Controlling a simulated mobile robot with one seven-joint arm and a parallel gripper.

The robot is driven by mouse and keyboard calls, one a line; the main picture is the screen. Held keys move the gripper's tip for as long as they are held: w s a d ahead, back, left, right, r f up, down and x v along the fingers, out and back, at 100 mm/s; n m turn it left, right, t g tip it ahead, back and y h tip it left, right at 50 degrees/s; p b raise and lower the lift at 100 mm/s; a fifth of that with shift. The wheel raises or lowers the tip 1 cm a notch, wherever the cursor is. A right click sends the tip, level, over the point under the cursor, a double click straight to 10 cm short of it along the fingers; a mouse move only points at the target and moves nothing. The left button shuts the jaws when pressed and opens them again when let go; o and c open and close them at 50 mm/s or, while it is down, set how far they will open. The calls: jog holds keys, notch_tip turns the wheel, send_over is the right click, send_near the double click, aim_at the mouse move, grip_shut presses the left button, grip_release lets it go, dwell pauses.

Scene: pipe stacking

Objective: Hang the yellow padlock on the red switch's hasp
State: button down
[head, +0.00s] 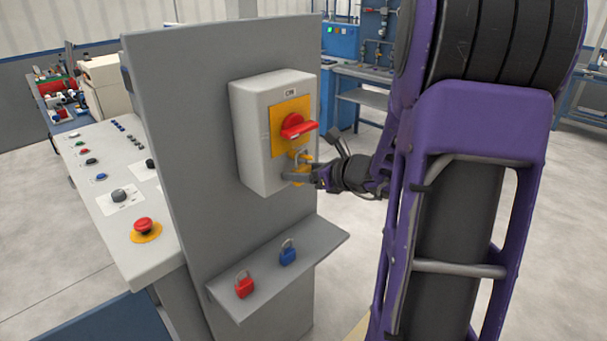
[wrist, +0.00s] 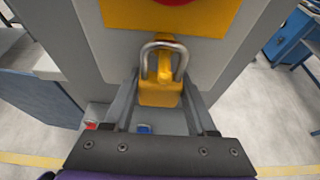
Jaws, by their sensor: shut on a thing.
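The yellow padlock (head: 299,160) is between the fingers of my gripper (head: 300,173), just below the red switch (head: 294,122). The switch sits on a yellow plate on a grey box. In the wrist view, the padlock (wrist: 160,95) is upright between the two fingers of my gripper (wrist: 161,94), its metal shackle pointing up toward the yellow plate (wrist: 170,18). A narrow yellow piece shows inside the shackle loop. I cannot tell whether it is the hasp or whether the shackle passes through it. The red switch (wrist: 178,2) is cut off at the top edge.
A red padlock (head: 245,287) and a blue padlock (head: 288,254) stand on the grey shelf (head: 325,243) below the box. The grey upright panel (head: 185,120) carries the box (head: 245,125). A control desk (head: 100,185) with buttons is at the left. My arm covers the right side.

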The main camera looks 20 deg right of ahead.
jog(key=shift+w+a, duration=0.15)
jog(key=shift+c, duration=0.7)
grip_release()
jog(key=shift+w, duration=0.1)
jog(key=shift+f, duration=0.1)
jog(key=shift+a, duration=0.15)
